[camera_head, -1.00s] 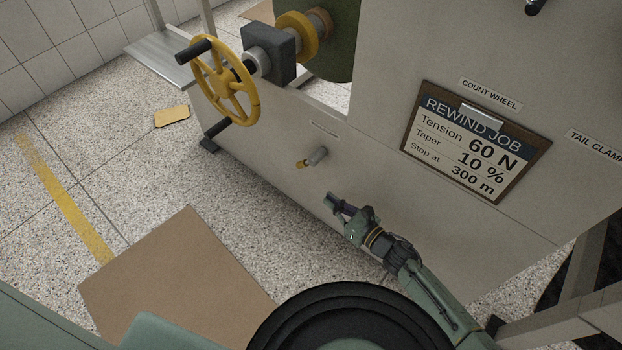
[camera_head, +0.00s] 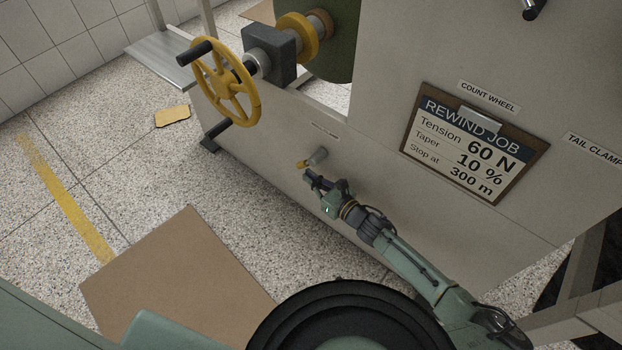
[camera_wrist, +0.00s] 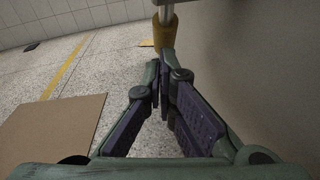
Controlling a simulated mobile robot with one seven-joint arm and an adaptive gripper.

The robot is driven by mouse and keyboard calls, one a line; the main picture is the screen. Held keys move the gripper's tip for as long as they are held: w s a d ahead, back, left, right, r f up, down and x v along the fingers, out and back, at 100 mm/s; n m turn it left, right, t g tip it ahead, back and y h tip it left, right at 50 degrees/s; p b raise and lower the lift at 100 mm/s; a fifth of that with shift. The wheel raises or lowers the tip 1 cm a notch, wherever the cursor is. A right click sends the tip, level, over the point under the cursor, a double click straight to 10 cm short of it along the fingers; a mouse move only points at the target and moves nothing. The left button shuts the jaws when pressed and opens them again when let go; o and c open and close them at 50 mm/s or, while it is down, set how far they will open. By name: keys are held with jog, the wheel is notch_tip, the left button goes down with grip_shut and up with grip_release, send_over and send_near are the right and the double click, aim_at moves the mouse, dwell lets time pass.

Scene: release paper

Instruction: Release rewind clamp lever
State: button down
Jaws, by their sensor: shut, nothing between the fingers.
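The clamp lever is a small grey hub (camera_head: 318,155) with a short yellow grip (camera_head: 303,163) pointing left, on the lower front panel of the machine (camera_head: 345,185). My gripper (camera_head: 308,175) is shut and empty, just below the yellow grip; I cannot tell from the head view whether they touch. In the wrist view, the yellow grip (camera_wrist: 164,32) hangs at the top centre from a grey pin, beyond and above the shut fingertips (camera_wrist: 163,75). A small label above the lever is too small to read.
A yellow handwheel (camera_head: 226,82) sticks out at upper left. A clipboard (camera_head: 475,141) with a rewind job sheet is on the panel to the right. A brown sheet (camera_head: 178,265) lies on the floor at left. The speckled floor between sheet and machine is clear.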

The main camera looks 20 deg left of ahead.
jog(key=shift+w+a+r+t+y+b, duration=0.25)
jog(key=shift+a+y+b, duration=0.1)
jog(key=shift+b, duration=0.55)
jog(key=shift+w+a+r+t+y+b, duration=0.1)
jog(key=shift+a+r+t+y+b, duration=0.2)
jog(key=shift+b, duration=0.55)
jog(key=shift+f, duration=0.15)
